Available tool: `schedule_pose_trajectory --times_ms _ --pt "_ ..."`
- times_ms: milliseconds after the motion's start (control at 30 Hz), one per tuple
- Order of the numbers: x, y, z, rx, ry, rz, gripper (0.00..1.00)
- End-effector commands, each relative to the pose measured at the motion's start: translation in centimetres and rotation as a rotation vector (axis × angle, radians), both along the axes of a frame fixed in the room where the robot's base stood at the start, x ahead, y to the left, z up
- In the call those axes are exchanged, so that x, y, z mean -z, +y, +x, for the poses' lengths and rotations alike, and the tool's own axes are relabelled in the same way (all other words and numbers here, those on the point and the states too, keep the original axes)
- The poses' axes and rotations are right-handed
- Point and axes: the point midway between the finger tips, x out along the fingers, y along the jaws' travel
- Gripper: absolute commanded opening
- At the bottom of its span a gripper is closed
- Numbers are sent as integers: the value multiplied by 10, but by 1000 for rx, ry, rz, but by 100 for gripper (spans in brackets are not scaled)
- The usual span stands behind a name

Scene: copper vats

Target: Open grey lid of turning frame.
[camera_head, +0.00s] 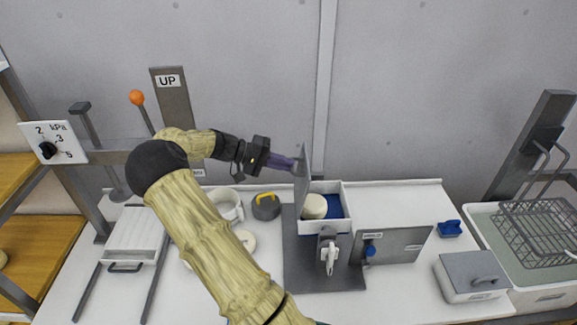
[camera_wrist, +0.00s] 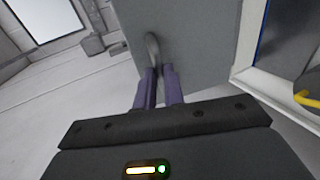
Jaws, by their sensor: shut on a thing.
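The turning frame is a white open box (camera_head: 341,226) on a dark grey base plate (camera_head: 330,280). A cream round piece (camera_head: 314,206) and a blue lining (camera_head: 334,205) show inside the box. The grey lid (camera_head: 302,185) stands steeply upright at the box's left side, seen nearly edge-on. In the wrist view the lid (camera_wrist: 205,45) fills the upper middle, with its handle (camera_wrist: 152,48) on the face towards me. My gripper (camera_head: 295,164) is at the lid's left face. Its purple fingers (camera_wrist: 160,85) are shut on the handle.
A grey round pot with a yellow handle (camera_head: 266,207) and a white cup (camera_head: 228,203) stand left of the frame. A grey panel (camera_head: 405,245) and a grey-lidded white box (camera_head: 472,276) are to the right. A wire basket (camera_head: 540,225) sits at far right.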

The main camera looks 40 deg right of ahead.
Motion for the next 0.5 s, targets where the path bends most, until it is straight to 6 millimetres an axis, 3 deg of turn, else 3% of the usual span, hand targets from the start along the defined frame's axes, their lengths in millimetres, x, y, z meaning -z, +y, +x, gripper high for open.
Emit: schedule_pose_trajectory --times_ms 300,500 --pt "20 30 24 -4 162 -208 0" --pt "26 39 32 -3 221 -285 0"
